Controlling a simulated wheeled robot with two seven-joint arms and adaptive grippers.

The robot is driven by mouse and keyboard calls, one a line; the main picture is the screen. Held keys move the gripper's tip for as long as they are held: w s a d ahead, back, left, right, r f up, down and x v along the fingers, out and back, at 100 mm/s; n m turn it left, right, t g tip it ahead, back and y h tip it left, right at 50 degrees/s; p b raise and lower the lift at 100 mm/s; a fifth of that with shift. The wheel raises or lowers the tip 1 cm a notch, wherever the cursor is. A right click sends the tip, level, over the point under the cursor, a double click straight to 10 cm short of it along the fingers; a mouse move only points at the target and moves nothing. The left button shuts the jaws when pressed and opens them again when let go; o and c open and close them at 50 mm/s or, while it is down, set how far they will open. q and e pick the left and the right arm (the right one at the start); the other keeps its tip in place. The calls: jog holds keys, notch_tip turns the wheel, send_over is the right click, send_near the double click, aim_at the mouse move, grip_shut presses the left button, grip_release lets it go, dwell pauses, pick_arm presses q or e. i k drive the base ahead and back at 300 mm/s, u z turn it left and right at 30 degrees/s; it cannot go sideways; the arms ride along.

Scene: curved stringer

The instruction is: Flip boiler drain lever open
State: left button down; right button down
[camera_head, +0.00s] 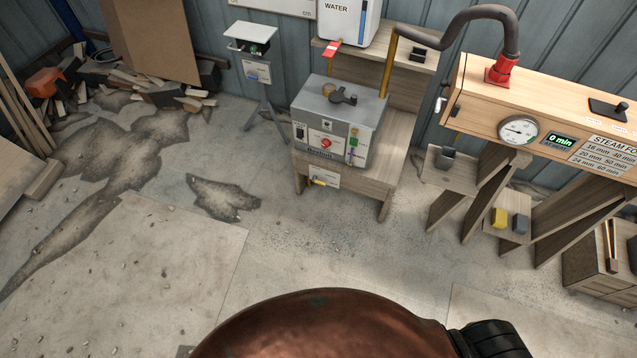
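The boiler (340,115) is a grey metal box on a wooden stand, ahead and near the top middle. It has a black cap or handle on top, a red round button and a green part on its front. Below its front edge, a small yellow lever (318,181) sits beside a white label (328,178); it looks like the drain lever, but the lettering is too small to read. Whether it is open or shut cannot be told. Neither of my grippers is in view.
A wooden steam box (540,110) with a gauge stands at the right on angled supports. A WATER tank (350,18) is behind the boiler. A stand (258,75) is at its left. A large copper-brown rounded shape (320,325) covers the bottom middle. The concrete floor (270,240) before the boiler is clear.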

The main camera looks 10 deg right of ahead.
aim_at(315, 180)
jog(key=u, duration=1.6)
jog(key=i, duration=1.2)
jog(key=z, duration=1.75)
